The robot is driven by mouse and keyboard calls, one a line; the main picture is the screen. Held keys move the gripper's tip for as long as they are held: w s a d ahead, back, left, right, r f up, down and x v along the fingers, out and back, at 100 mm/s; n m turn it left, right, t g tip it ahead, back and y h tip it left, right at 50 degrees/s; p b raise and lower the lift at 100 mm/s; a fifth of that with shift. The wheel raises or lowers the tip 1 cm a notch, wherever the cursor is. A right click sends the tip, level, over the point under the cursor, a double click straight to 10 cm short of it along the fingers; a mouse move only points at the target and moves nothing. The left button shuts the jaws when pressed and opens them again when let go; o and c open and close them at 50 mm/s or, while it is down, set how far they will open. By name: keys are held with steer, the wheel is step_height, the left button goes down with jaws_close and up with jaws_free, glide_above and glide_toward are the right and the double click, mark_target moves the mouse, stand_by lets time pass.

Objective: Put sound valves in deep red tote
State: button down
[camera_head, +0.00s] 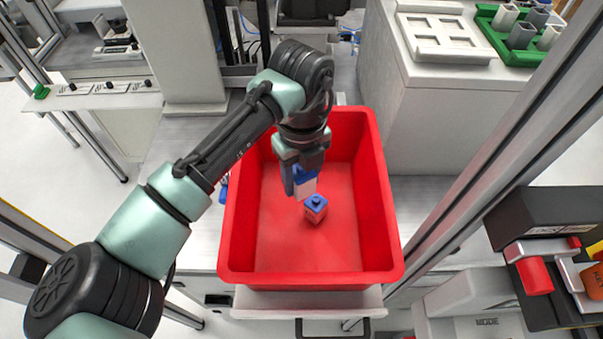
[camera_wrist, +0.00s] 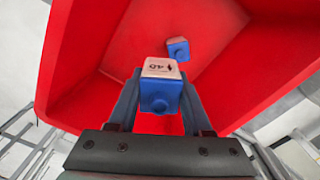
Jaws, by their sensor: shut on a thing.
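The deep red tote (camera_head: 270,250) stands below my arm, open at the top. My gripper (camera_head: 303,183) is over the tote's inside, shut on a valve (camera_head: 306,187) with a pale body and a blue end. In the wrist view this held valve (camera_wrist: 160,88) sits between the two fingers, with dark print on its pale face. A second valve (camera_head: 315,210), blue on top with a reddish side, lies on the tote floor just below and right of the held one. It also shows in the wrist view (camera_wrist: 178,49), apart from the fingers.
The tote rests on a grey surface (camera_head: 420,210). A metal post (camera_head: 470,180) rises to its right. A white cabinet at the back right carries a white tray (camera_head: 445,35) and a green rack (camera_head: 515,40). Much of the tote floor is bare.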

steer(key=shift+c, duration=1.3)
jaws_free()
step_height(320, 180, up, 13)
steer(key=shift+r+b, duration=0.1)
steer(key=shift+b, duration=0.95)
